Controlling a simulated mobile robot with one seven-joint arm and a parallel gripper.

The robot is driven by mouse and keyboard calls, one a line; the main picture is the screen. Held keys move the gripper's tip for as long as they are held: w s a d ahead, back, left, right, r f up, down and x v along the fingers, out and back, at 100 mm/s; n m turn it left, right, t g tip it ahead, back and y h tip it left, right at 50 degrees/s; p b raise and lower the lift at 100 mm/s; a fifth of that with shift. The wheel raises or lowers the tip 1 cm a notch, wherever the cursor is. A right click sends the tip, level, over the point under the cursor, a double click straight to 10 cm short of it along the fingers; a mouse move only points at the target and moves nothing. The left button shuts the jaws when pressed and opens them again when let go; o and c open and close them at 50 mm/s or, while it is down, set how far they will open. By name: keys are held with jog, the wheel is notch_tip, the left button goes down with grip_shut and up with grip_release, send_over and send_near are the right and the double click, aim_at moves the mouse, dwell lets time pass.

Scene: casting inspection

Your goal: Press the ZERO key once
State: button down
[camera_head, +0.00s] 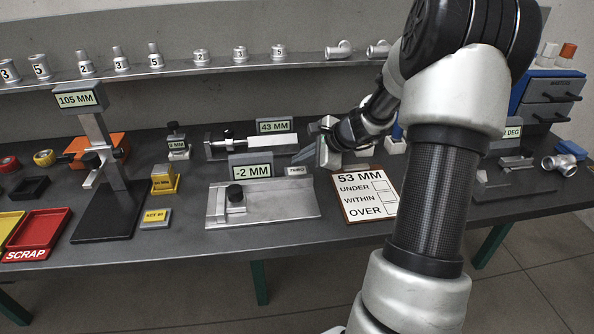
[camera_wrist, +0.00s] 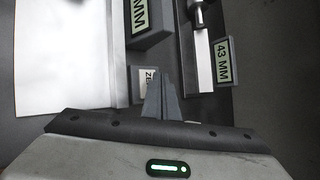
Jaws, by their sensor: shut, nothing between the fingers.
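The ZERO key (camera_head: 297,171) is a small pale label-topped block on the bench, just right of the gauge display reading -2 MM (camera_head: 252,170). In the wrist view the key (camera_wrist: 146,80) shows its first letters; the rest is hidden behind the fingers. My gripper (camera_head: 299,156) is shut and empty, its fingertips close to the key and pointing down-left toward it in the head view. In the wrist view the closed fingers (camera_wrist: 160,78) overlap the key's edge. I cannot tell whether they touch it.
A second gauge with a 43 MM display (camera_head: 275,127) stands behind. A white 53 MM card (camera_head: 365,194) lies to the right. A tall 105 MM stand (camera_head: 104,205) and red SCRAP tray (camera_head: 62,230) are at left.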

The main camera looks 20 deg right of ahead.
aim_at(301, 172)
jog(key=shift+f, duration=0.15)
dwell(0.5)
jog(key=shift+f+b, duration=0.3)
jog(key=shift+b, duration=0.2)
jog(key=shift+f+b, duration=0.35)
jog(key=shift+b, duration=0.05)
dwell(0.4)
jog(key=shift+r+p, duration=0.6)
jog(key=shift+r, duration=0.15)
notch_tip(301, 172, up, 5)
jog(key=p, duration=0.4)
jog(key=shift+r, duration=0.1)
dwell(0.8)
